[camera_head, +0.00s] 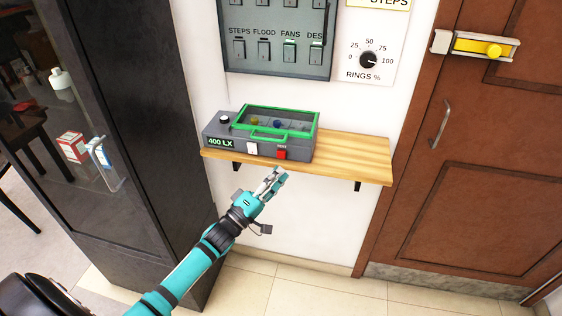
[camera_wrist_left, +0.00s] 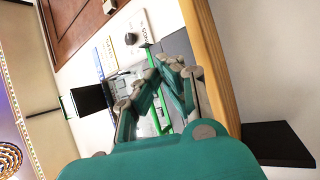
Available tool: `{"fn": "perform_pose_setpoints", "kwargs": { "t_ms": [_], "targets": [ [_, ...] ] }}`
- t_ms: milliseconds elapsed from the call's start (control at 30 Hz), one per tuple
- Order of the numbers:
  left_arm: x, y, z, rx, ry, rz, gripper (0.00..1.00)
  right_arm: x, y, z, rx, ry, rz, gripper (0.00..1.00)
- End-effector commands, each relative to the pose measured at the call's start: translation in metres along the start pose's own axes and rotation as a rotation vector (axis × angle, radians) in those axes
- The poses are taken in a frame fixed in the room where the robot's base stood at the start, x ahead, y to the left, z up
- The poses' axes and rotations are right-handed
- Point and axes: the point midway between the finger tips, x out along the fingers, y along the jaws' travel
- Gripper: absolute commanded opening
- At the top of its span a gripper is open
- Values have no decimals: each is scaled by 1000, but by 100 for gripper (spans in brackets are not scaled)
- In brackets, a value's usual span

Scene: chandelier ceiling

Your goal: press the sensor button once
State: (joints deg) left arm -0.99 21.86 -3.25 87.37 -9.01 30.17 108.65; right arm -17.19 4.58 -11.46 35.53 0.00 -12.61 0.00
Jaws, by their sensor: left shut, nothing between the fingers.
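A grey sensor box (camera_head: 309,150) reading "400 LX" sits on a wooden shelf. My left gripper (camera_head: 281,173) is shut and empty, just below the red button in the head view. I cannot tell whether it touches the box. In the left wrist view the fingers (camera_wrist_left: 172,66) hide much of the box. My right gripper is not in view.
The shelf (camera_head: 355,160) has bare wood right of the box and brackets underneath. A switch panel (camera_head: 277,52) and a rings dial (camera_head: 368,59) are on the wall above. A dark cabinet (camera_head: 130,120) stands left, and a brown door (camera_head: 470,130) is right.

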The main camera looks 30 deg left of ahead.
Motion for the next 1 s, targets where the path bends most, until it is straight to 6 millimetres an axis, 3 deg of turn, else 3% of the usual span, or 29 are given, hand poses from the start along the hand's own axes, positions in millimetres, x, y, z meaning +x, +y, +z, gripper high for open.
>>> {"fn": "perform_pose_setpoints", "kwargs": {
  "t_ms": [33,300,1000],
  "targets": [
    [4,-6,-2,2,1,2,0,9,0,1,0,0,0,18],
    [24,-13,-13,0,0,0,0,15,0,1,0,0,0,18],
    [26,-14,-14,-1,0,-1,0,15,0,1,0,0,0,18]
  ]
}}
